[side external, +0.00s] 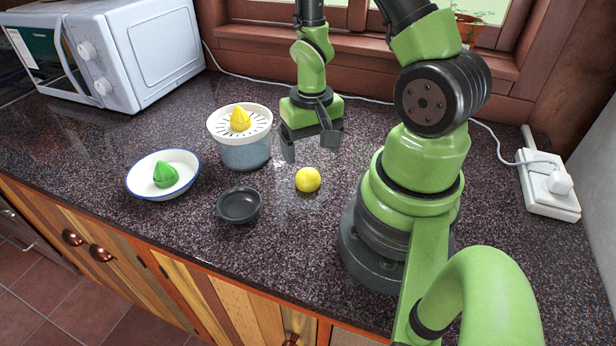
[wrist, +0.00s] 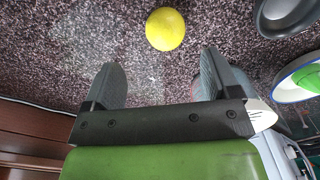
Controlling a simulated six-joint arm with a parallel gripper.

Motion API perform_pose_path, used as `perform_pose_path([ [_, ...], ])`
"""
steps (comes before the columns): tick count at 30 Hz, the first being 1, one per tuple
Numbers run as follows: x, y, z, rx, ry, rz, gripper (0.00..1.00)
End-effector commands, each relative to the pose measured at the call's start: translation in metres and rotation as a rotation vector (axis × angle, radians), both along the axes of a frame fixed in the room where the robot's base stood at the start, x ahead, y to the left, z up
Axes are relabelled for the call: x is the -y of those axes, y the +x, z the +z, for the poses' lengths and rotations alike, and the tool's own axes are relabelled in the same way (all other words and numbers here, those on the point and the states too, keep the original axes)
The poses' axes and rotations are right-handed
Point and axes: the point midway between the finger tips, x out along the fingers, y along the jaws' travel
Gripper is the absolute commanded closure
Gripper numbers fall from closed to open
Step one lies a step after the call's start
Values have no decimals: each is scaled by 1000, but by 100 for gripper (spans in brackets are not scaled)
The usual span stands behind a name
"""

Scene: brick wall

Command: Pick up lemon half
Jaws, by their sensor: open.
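The lemon half (side external: 308,180) is a small round yellow piece lying on the dark speckled countertop. In the wrist view the lemon half (wrist: 166,29) is at the top, beyond my fingertips and between their lines. My gripper (side external: 307,145) is above the counter, behind the lemon half and apart from it. In the wrist view my gripper (wrist: 163,75) shows two dark fingers spread wide with nothing between them. Whether the lemon's cut face is turned down is not clear.
A juicer (side external: 243,148) with a yellow cone stands left of my gripper. A small dark bowl (side external: 240,205) is left of the lemon half. A white dish (side external: 137,182) holds a green reamer (side external: 166,175). A microwave (side external: 140,60) and a power strip (side external: 548,190) stand farther off. Counter around the lemon is clear.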

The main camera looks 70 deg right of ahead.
Motion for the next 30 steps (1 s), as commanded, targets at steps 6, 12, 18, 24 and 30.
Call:
perform_pose_path([
  [6,-1,0,-15,-1,1,1,18],
  [12,-4,1,-33,-4,2,3,18],
  [18,-6,3,-58,-4,1,0,18],
  [24,-6,3,-67,-3,0,0,18],
  [30,-6,3,-67,-1,0,0,20],
])
